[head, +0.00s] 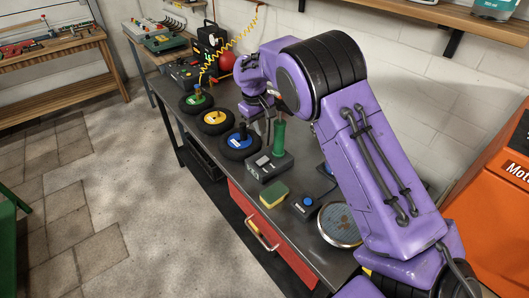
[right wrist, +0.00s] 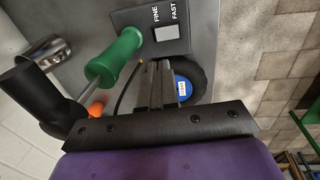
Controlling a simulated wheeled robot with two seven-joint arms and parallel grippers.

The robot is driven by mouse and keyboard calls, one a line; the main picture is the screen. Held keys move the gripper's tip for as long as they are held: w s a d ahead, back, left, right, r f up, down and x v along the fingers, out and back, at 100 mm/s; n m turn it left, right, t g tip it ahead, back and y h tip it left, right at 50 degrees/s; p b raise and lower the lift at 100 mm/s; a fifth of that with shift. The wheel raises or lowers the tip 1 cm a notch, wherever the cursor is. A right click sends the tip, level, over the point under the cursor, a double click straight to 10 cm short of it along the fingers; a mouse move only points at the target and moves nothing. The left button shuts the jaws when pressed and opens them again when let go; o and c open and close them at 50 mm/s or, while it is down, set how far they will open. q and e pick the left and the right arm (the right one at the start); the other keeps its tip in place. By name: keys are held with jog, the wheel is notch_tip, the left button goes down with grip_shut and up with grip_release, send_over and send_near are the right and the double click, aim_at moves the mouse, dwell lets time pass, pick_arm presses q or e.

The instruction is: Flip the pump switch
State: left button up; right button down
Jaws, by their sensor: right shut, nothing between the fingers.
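A grey control box (head: 268,166) sits on the dark workbench (head: 330,255). In the right wrist view the same kind of box (right wrist: 140,20) shows the words FINE and FAST beside a pale rectangular panel. I cannot tell whether it carries the pump switch. My right gripper (head: 262,122) is over the bench, behind the box and close to a green handle (head: 279,135). In the right wrist view my right gripper (right wrist: 155,85) is shut and empty, beside the green handle (right wrist: 113,58) and over a black wheel with a blue hub (right wrist: 183,88). My left gripper is out of view.
Wheels with green (head: 196,99), yellow (head: 213,119) and blue hubs (head: 239,143) line the bench's front edge. A yellow-green sponge (head: 273,194), a blue-button box (head: 304,205) and a round plate (head: 340,224) lie nearer. A red ball (head: 227,62) and black equipment (head: 207,42) stand farther back.

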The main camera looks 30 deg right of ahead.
aim_at(265, 158)
jog(key=f+p, duration=0.1)
jog(key=f, duration=0.2)
jog(key=d+f+p, duration=0.1)
jog(key=f, duration=0.3)
jog(key=f+p, duration=0.1)
jog(key=f, duration=0.3)
jog(key=shift+w+d+f, duration=0.1)
jog(key=shift+d+f, duration=0.05)
jog(key=shift+d, duration=0.1)
jog(key=shift+f, duration=0.5)
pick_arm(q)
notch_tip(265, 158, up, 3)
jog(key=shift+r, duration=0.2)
